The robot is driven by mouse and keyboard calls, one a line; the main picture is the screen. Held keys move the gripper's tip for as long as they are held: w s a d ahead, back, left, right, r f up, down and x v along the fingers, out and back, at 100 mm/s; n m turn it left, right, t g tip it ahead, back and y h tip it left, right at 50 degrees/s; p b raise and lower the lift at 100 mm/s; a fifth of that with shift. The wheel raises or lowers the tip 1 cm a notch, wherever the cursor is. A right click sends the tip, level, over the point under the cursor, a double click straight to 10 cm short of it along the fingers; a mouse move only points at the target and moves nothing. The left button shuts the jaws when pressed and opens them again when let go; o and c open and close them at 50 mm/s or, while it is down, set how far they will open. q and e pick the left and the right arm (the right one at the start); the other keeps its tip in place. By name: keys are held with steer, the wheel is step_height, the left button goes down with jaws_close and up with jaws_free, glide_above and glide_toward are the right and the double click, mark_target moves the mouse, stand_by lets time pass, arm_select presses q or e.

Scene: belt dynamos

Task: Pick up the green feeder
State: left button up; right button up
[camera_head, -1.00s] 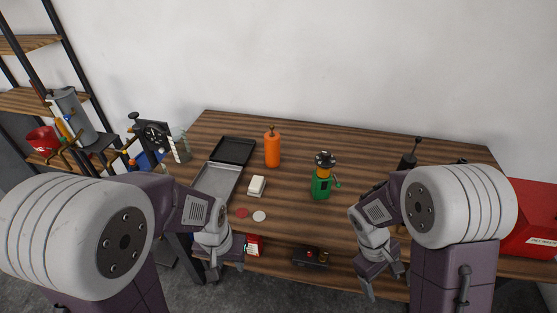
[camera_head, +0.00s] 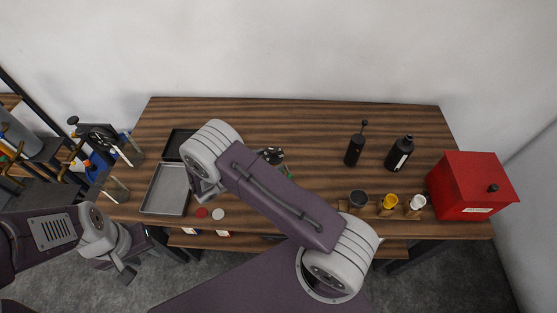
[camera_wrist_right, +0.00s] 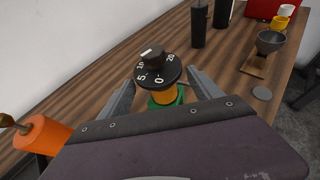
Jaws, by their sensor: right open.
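The green feeder has a green base, an amber middle and a black numbered dial on top. In the head view its dial (camera_head: 271,155) shows just beyond my right arm, which hides most of the rest. In the right wrist view the feeder (camera_wrist_right: 159,72) stands upright between the fingers of my right gripper (camera_wrist_right: 160,84), which is open. The fingers are on either side of it, and I cannot tell whether they touch. In the head view my right arm hides that gripper. My left gripper (camera_head: 127,262) hangs in front of the table's left end, its jaw state unclear.
An orange bottle (camera_wrist_right: 42,135) stands near the feeder. A grey tray (camera_head: 167,190) lies left. Two black bottles (camera_head: 355,148) (camera_head: 399,153), a wooden holder with cups (camera_head: 388,203) and a red box (camera_head: 470,187) are right. The table's back is clear.

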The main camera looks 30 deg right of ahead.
mark_target(279, 156)
steer(key=shift+a+p, duration=0.1)
steer(key=shift+p, duration=0.85)
steer(key=shift+w+d+f, duration=0.15)
steer(key=shift+d+f, duration=0.05)
steer(key=p+x, duration=0.2)
steer(key=x, duration=0.4)
steer(key=shift+r+p, duration=0.1)
steer(key=shift+p, duration=0.3)
steer(key=shift+d, duration=0.2)
steer(key=shift+a+f, duration=0.15)
steer(key=shift+f, duration=0.05)
steer(key=shift+d+f, duration=0.1)
steer(key=shift+d, duration=0.1)
steer(key=c, duration=1.2)
jaws_close()
arm_select(q)
steer(key=r, duration=0.1)
steer(key=a+r, duration=0.1)
steer(key=r, duration=0.1)
steer(key=a+r, duration=0.1)
steer(key=shift+s+a+r, duration=0.15)
steer(key=shift+s+r, duration=0.05)
steer(key=shift+r, duration=0.1)
